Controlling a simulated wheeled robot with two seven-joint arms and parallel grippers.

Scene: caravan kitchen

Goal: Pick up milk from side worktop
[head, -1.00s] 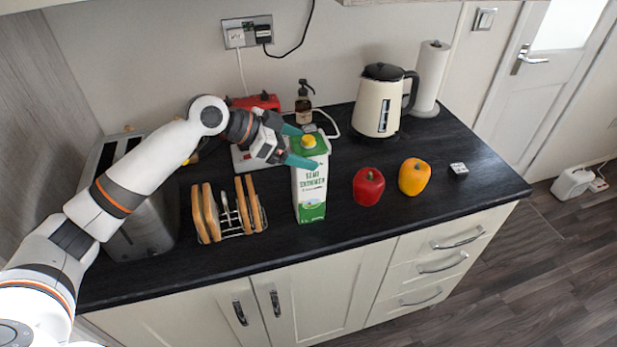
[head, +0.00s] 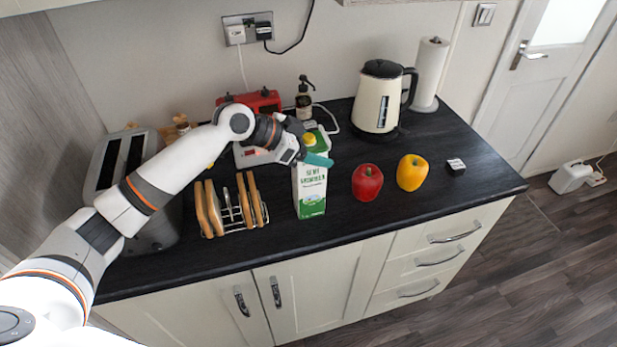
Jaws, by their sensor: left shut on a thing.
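The milk (head: 312,188) is a tall green and white carton with a yellow cap. It stands upright on the dark side worktop (head: 345,226), between the toast rack and a red pepper. My left gripper (head: 316,158) has its teal fingers around the upper part of the carton, just below the cap. It is shut on the carton; the far finger is mostly hidden behind it. The carton's base appears to be on the worktop. My right gripper is not in view.
A toast rack (head: 233,207) stands close left of the carton. A red pepper (head: 367,182) and a yellow pepper (head: 412,172) are to the right. A kettle (head: 381,98), a soap bottle (head: 304,100) and a kitchen scale (head: 262,153) stand behind.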

